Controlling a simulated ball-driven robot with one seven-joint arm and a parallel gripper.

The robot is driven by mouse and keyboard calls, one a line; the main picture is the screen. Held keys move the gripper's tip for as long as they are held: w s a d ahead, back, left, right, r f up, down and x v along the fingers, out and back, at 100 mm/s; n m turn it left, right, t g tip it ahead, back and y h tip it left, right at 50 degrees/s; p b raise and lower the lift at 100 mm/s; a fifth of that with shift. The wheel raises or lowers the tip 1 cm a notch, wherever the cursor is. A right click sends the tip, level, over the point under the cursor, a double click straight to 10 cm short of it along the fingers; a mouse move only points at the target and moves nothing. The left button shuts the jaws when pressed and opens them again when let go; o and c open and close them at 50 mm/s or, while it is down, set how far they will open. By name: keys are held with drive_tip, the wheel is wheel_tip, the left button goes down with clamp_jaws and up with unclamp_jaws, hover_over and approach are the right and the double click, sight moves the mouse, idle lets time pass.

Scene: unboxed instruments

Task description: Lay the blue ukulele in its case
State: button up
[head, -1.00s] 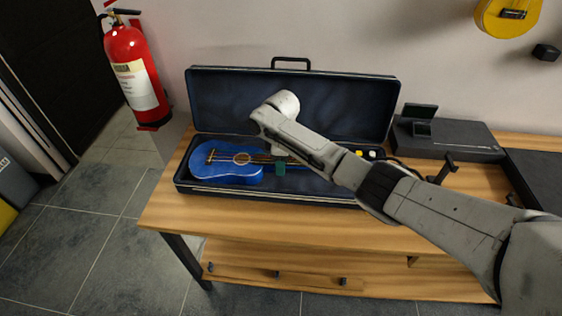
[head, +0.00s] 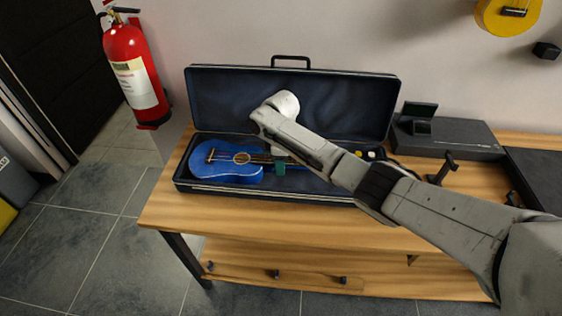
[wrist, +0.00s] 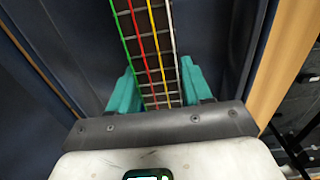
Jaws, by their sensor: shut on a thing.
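The blue ukulele (head: 225,172) is in the left part of the open dark case (head: 318,199), face up, its body at the left end and its neck running right. My gripper (head: 279,166) is over the case, with its teal fingers at the neck near the body. In the wrist view the fingers (wrist: 160,88) stand on both sides of the fretboard (wrist: 142,45) with its coloured strings, shut on the neck. My arm hides most of the neck and the head in the head view. I cannot tell whether the body touches the case floor.
The case lid (head: 225,105) stands open at the back against the wall. A dark flat box (head: 460,142) and a small stand (head: 443,168) are to the right on the wooden table (head: 300,225). A red fire extinguisher (head: 135,75) hangs at the left.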

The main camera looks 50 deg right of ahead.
drive_tip(key=o, duration=1.2)
drive_tip(key=shift+c, duration=0.2)
wheel_tip(320, 180, up, 11)
drive_tip(key=shift+f, duration=0.1)
drive_tip(key=shift+a+f, duration=0.1)
drive_tip(key=shift+a, duration=0.05)
